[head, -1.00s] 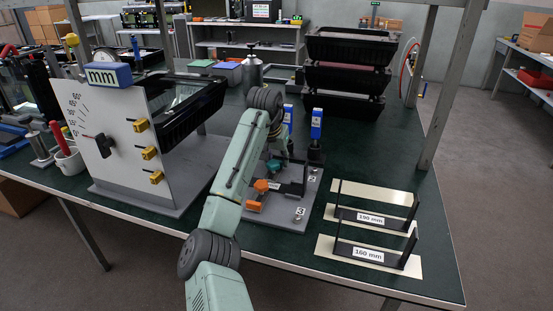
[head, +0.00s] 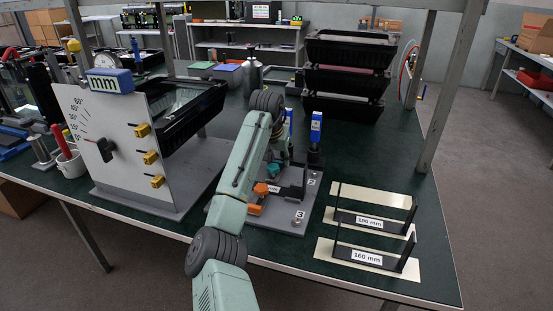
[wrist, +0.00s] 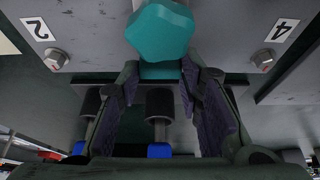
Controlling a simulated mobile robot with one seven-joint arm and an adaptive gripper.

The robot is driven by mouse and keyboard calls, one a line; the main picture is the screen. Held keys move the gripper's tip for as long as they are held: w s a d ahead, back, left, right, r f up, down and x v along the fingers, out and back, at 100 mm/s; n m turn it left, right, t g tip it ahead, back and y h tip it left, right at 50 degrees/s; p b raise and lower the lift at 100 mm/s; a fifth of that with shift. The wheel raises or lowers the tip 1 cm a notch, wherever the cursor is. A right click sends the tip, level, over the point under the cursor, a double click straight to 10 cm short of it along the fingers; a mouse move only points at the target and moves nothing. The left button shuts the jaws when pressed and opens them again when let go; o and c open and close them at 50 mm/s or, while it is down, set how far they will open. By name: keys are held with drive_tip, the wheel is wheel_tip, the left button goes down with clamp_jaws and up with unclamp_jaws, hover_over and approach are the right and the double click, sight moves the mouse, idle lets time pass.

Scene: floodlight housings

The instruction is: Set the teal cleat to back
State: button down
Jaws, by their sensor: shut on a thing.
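The teal cleat (wrist: 160,32) is a faceted piece at the top middle of the wrist view, between my gripper's fingertips. My gripper (wrist: 161,72) is shut on it. In the head view a small teal part (head: 273,170) shows beside my arm, above the grey fixture plate (head: 288,221). My arm covers part of that fixture and most of my gripper there. Which way the cleat points cannot be told clearly.
Blue-topped posts (head: 316,128) stand behind. A white panel (head: 92,150) with yellow clamps is at left, black stacked housings (head: 345,75) at back, and labelled brackets (head: 368,224) at right.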

sight(275, 164)
drive_tip(key=shift+w+d+r, duration=0.15)
drive_tip(key=shift+w+d, duration=0.05)
drive_tip(key=shift+w, duration=0.4)
drive_tip(key=c, duration=1.1)
unclamp_jaws()
drive_tip(key=v, duration=1.1)
drive_tip(key=shift+s+r, duration=0.25)
drive_tip(key=shift+r, duration=0.1)
